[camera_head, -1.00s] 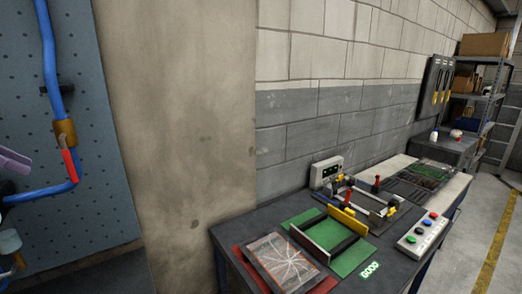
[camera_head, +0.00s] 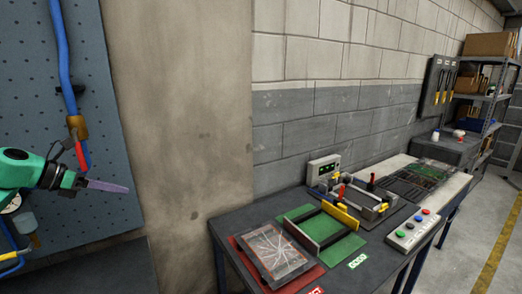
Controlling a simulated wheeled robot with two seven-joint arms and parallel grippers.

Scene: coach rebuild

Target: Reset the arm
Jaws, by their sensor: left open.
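My left gripper (camera_head: 105,186) is at the left of the head view, at the end of a green and dark arm. Its purple finger points right, and the second finger is not clearly distinct from this side. It is open, with nothing seen in it. It is in front of the blue pegboard panel (camera_head: 108,130), near the blue pipe (camera_head: 64,60) with its brass valve and red handle (camera_head: 80,150). The wrist hides part of the pipe. My right gripper is not in view.
A beige pillar (camera_head: 185,120) stands right of the panel. A dark workbench (camera_head: 340,280) holds a cracked panel (camera_head: 273,252) on a red mat, a green mat with a frame (camera_head: 322,230), a clamp fixture and a button box (camera_head: 413,231). Shelves stand at the back right.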

